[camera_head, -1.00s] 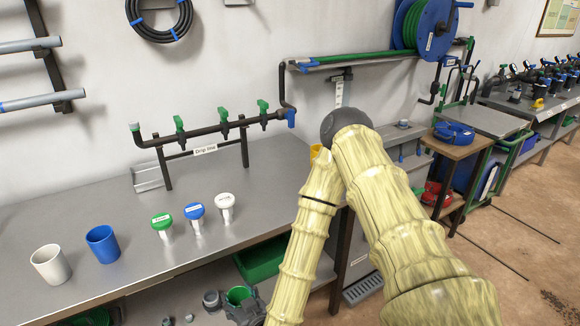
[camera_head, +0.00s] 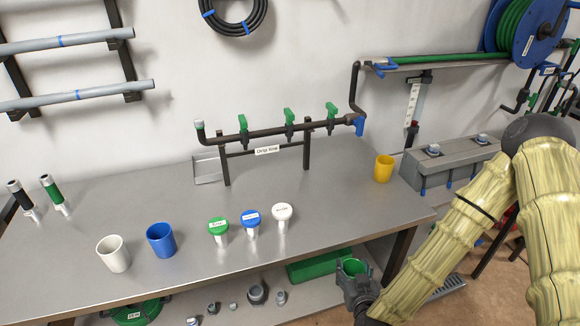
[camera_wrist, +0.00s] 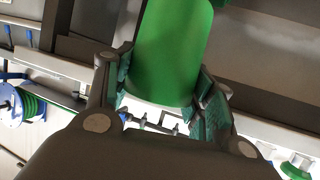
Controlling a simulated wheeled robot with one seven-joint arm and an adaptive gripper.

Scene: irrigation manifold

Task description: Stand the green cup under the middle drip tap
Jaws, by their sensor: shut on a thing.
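My gripper (camera_head: 357,283) is at the bench's front edge, low and right in the head view. It is shut on the green cup (camera_head: 353,267), whose open top shows. In the wrist view the green cup (camera_wrist: 172,50) sits between both finger pads. The drip line (camera_head: 270,133) stands at the back of the bench with three green-handled taps. The middle drip tap (camera_head: 290,121) hangs over bare bench top. My gripper and the cup are apart from it, nearer the front and to the right.
On the steel bench (camera_head: 330,195) stand a white cup (camera_head: 113,254), a blue cup (camera_head: 161,240), a yellow cup (camera_head: 383,168) and green, blue and white labelled knobs (camera_head: 250,219). The bench below the taps is clear. A lower shelf holds a green bin (camera_head: 318,267) and fittings.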

